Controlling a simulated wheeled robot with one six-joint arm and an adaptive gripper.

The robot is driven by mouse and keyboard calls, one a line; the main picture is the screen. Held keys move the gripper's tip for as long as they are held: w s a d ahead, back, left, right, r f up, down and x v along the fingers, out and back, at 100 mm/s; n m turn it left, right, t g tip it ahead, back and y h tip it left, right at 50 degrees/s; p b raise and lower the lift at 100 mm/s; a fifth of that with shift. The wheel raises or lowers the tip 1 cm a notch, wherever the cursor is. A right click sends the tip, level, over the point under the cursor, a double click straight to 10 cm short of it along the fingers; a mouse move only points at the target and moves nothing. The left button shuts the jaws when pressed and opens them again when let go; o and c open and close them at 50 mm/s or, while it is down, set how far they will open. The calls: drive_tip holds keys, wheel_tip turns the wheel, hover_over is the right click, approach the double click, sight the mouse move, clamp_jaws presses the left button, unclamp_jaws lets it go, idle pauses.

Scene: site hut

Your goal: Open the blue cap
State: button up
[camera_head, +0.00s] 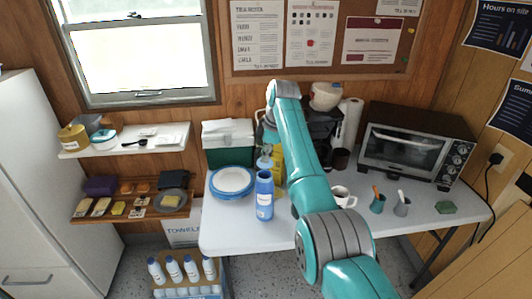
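A blue bottle (264,198) with a pale label stands upright on the white table (225,240), left of my arm. A pale blue-grey rounded piece (264,162) shows just above it; I cannot tell whether this is its cap or something behind it. My teal arm reaches up from the lower right and bends over at the top. Its wrist end lies behind the forearm, above and behind the bottle. The gripper's fingers cannot be made out, nor whether they touch anything.
A blue-rimmed plate stack (232,181) is left of the bottle, with a green-and-white cooler (228,143) behind. A mug (343,196), two small cups (377,204) and a toaster oven (414,142) are at right. Several blue-capped bottles (173,268) stand in a low crate. The table's front left is clear.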

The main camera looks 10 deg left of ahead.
drive_tip(key=v, duration=1.2)
